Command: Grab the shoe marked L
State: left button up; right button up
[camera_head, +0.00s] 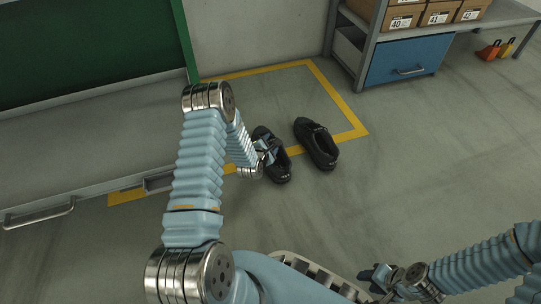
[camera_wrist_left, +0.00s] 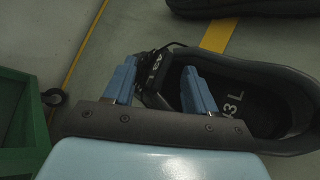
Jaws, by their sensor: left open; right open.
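The black shoe marked L (camera_head: 282,172) lies on the floor by the yellow line; "43 L" shows on its insole in the left wrist view (camera_wrist_left: 262,112). A second black shoe (camera_head: 318,147) lies to its right; part of it shows at the top of the left wrist view (camera_wrist_left: 245,6). My left gripper (camera_head: 266,150) is open at the L shoe. In the left wrist view its fingers (camera_wrist_left: 160,68) are apart, one over the shoe's opening, with the laced tongue area between them. Contact cannot be told. My right gripper (camera_head: 378,279) is open and away from the shoes.
Yellow floor tape (camera_head: 350,108) outlines an area around the shoes. A grey bench with a blue drawer (camera_head: 408,60) and numbered boxes (camera_head: 440,13) stands at the back right. A green box (camera_wrist_left: 20,125) is at the left of the wrist view.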

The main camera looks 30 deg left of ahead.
pick_arm(q)
jog(key=shift+w, duration=0.1)
jog(key=shift+c, duration=0.4)
grip_shut()
dwell(0.9)
